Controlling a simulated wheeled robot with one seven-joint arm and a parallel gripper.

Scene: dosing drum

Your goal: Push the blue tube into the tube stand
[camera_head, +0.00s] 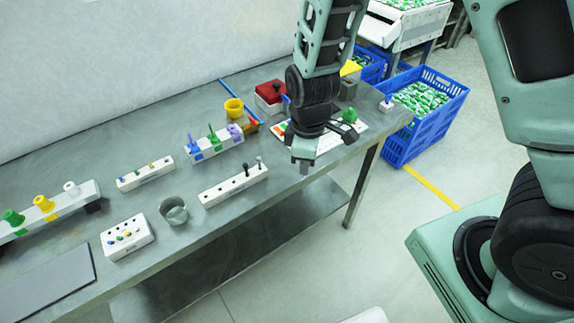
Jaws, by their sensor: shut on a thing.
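My gripper (304,166) points down above the table's front edge, right of a long white rack (232,187). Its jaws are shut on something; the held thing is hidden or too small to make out. I cannot tell whether it is the blue tube.
A metal cup (173,210) and a small white block (127,237) with coloured pegs stand near the front edge. A yellow cup (234,108) and a red-topped box (269,94) stand at the back. A blue crate (426,115) is on the floor at right.

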